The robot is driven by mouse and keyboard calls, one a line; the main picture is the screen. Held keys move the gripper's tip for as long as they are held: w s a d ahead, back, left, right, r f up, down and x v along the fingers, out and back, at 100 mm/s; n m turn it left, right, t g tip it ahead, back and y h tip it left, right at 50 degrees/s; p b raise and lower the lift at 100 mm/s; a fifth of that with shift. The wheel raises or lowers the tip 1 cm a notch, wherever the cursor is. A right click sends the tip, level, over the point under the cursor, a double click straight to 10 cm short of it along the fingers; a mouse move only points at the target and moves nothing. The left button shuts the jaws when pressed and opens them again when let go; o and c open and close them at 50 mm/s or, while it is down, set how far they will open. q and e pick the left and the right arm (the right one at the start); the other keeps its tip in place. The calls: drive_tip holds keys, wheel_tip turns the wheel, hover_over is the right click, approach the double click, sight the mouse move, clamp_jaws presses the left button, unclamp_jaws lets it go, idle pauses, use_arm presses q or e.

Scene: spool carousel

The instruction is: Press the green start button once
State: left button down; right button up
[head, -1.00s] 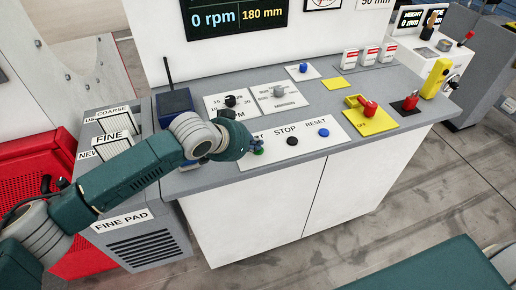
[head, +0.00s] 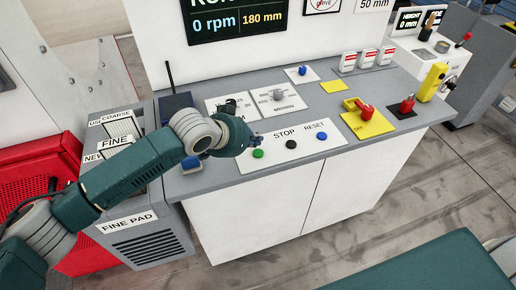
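The green start button (head: 258,154) sits at the left end of the white START/STOP/RESET panel on the grey console top. My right gripper is not in view.
The display (head: 235,24) reads 0 rpm and 180 mm. A black knob (head: 231,103) and a grey knob (head: 278,95) stand behind the button panel. A red switch on a yellow plate (head: 369,124) is at the right. A blue box with an antenna (head: 174,104) stands left.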

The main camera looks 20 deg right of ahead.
sight(255, 154)
use_arm(q)
drive_tip(key=shift+r+p, duration=1.15)
drive_tip(key=shift+r, duration=0.45)
drive_tip(key=shift+f, duration=0.1)
